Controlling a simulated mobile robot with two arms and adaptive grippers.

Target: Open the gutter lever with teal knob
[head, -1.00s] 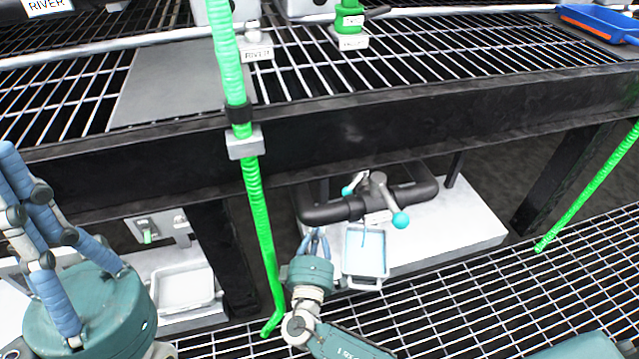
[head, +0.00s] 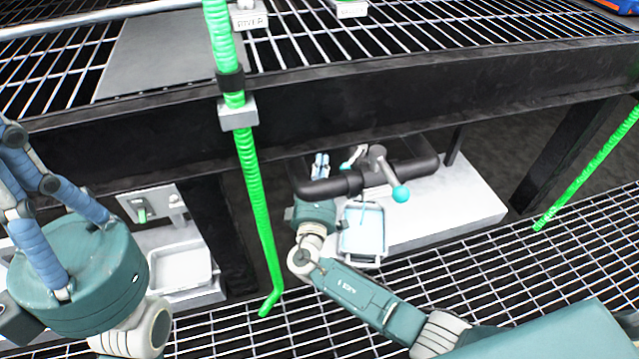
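A black pipe loop (head: 418,168) sits under the bench on a pale slab. A grey lever with a teal knob (head: 400,193) stands at its front right. A smaller light lever with a teal end (head: 346,165) is farther back. No readable label shows on either lever. My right gripper (head: 320,160) has its blue fingertips behind the front pipe, left of the smaller lever; the pipe hides part of the fingers. Its finger gap is too small to judge. My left gripper (head: 32,207) is at the left, its fingers spread and empty, away from the levers.
A pale tray (head: 362,256) lies below the pipe, close to my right wrist. A green hose (head: 252,180) hangs left of it. The dark bench beam (head: 400,95) runs above.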

